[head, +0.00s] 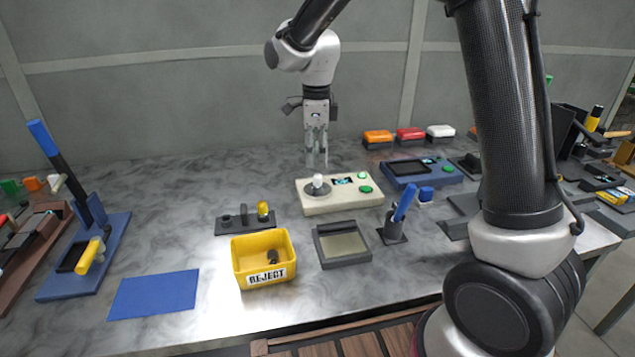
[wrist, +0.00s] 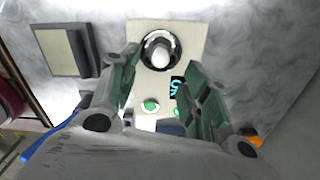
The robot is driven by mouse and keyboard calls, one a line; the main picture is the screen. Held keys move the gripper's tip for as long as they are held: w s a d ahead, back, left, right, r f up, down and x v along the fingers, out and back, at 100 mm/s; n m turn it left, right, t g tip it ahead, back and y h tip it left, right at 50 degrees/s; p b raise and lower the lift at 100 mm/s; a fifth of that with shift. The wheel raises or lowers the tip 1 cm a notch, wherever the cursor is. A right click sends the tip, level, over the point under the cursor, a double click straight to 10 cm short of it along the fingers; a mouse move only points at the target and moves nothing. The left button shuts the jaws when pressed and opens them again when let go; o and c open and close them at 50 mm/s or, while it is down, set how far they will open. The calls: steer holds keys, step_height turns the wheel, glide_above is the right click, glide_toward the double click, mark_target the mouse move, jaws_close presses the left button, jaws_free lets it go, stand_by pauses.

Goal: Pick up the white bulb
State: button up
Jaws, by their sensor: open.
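The white bulb (head: 318,181) stands upright in a dark round socket on a cream test box (head: 335,205) with a small display and green buttons. In the wrist view the bulb (wrist: 158,50) shows from above, in its round socket near the top middle. My gripper (head: 316,163) is open and empty, pointing down above the back of the cream box. In the wrist view its two fingers (wrist: 158,78) stand apart, with the bulb beyond their tips and roughly between them. The bulb is not touched by either finger.
A yellow reject bin (head: 262,245), a grey tray (head: 341,245) and a dark holder with a yellow bulb (head: 263,210) stand in front. A blue device (head: 420,172) is right of the box. A blue mat (head: 154,294) lies front left.

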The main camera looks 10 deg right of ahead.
mark_target(318, 176)
step_height(318, 176, down, 6)
steer(key=shift+d+f, duration=0.1)
steer(key=shift+d, duration=0.05)
steer(key=c, duration=0.9)
